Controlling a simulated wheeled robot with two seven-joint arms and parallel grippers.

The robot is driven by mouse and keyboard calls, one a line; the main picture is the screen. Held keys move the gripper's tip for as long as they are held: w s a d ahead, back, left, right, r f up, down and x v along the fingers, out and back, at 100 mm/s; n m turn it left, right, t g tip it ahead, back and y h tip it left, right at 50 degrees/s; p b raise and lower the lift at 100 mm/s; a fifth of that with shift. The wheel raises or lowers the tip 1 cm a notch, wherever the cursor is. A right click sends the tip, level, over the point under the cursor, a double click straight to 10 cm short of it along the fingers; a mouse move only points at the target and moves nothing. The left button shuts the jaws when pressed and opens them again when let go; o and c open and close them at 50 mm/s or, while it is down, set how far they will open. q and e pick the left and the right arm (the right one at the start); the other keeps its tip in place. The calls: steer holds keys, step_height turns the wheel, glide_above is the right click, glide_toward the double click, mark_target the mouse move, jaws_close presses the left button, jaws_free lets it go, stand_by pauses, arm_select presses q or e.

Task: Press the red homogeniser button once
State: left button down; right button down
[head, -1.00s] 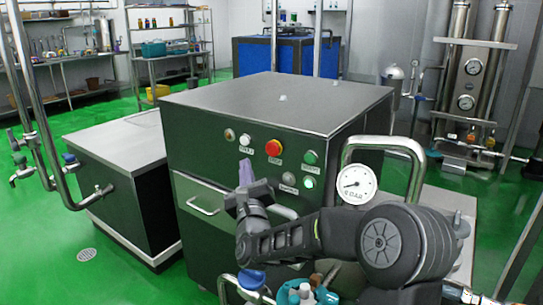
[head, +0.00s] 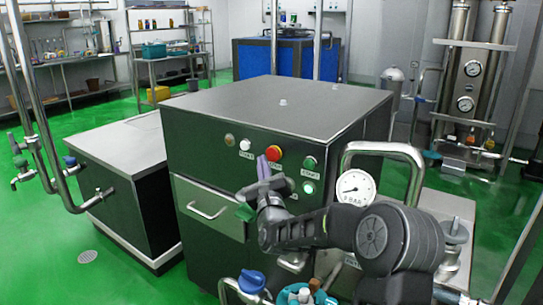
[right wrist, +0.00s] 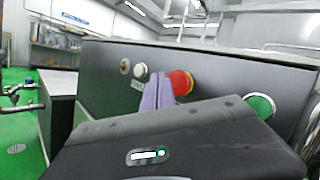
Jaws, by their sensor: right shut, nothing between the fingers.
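The red homogeniser button (head: 274,153) sits on the front panel of the dark steel-topped machine (head: 215,155). It also shows in the right wrist view (right wrist: 181,84), partly covered by my finger. My right gripper (head: 263,166) is shut and empty, its purple fingertips just left of and below the red button. In the right wrist view the fingertips (right wrist: 158,92) overlap the button's left side. I cannot tell whether they touch it. My left gripper is not in view.
A white button (head: 246,145) is left of the red one, and green buttons (head: 309,163) are at its right. A pressure gauge (head: 355,187) and a bent steel pipe (head: 385,149) stand close to my right arm. A drawer handle (head: 207,211) is lower left.

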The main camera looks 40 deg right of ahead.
steer(key=shift+w+d, duration=0.15)
steer(key=shift+d, duration=0.4)
steer(key=shift+f, duration=0.1)
stand_by(1.6)
steer(key=shift+w+d+b, duration=0.15)
steer(key=shift+d+b, duration=0.25)
steer(key=shift+b, duration=0.35)
